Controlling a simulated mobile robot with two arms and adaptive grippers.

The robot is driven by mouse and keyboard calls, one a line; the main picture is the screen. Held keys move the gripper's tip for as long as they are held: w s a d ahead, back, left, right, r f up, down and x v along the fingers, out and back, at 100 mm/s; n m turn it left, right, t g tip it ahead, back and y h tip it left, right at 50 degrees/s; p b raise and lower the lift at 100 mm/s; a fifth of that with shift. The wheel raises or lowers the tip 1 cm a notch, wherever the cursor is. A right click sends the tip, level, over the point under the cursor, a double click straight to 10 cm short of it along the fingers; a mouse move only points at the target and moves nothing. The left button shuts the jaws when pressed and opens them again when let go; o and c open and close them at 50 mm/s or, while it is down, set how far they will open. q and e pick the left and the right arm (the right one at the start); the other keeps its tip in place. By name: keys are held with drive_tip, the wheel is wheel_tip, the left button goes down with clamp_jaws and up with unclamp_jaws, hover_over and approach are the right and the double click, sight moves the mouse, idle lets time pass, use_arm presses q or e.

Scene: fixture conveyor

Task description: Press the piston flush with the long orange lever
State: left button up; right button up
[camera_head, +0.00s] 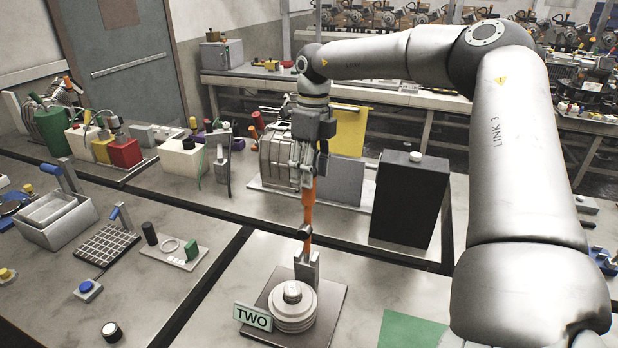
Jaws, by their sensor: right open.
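The long orange lever (307,212) stands nearly upright, rising from a metal bracket (307,268) at the back of a fixture. The fixture's dark base plate (328,312) carries a round, ribbed silver piston unit (292,305) with a small metal cap (292,291) on top. I cannot tell whether the piston is flush. A green "TWO" sign (253,317) stands at the plate's front left. My right gripper (308,172) points down at the lever's upper end. It is open, with its fingers beside or around the lever tip; contact is unclear. My left gripper is out of view.
A black box (410,200) with a white knob stands right of the lever. A ribbed metal housing (279,158) and a grey panel (341,180) stand behind it. A green mat (410,331) lies at front right.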

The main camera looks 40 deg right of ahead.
wheel_tip(320, 180, down, 3)
drive_tip(key=shift+f+p, duration=0.1)
drive_tip(key=shift+p, duration=0.3)
drive_tip(key=shift+a+f, duration=0.1)
drive_tip(key=shift+f, duration=0.1)
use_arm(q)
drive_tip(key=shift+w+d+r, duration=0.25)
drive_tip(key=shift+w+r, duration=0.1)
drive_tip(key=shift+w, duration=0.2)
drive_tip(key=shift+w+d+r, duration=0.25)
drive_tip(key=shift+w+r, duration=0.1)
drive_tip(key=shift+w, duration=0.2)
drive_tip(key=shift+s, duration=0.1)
use_arm(e)
drive_tip(key=shift+c, duration=1)
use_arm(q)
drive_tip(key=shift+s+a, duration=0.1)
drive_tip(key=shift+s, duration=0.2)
use_arm(e)
clamp_jaws()
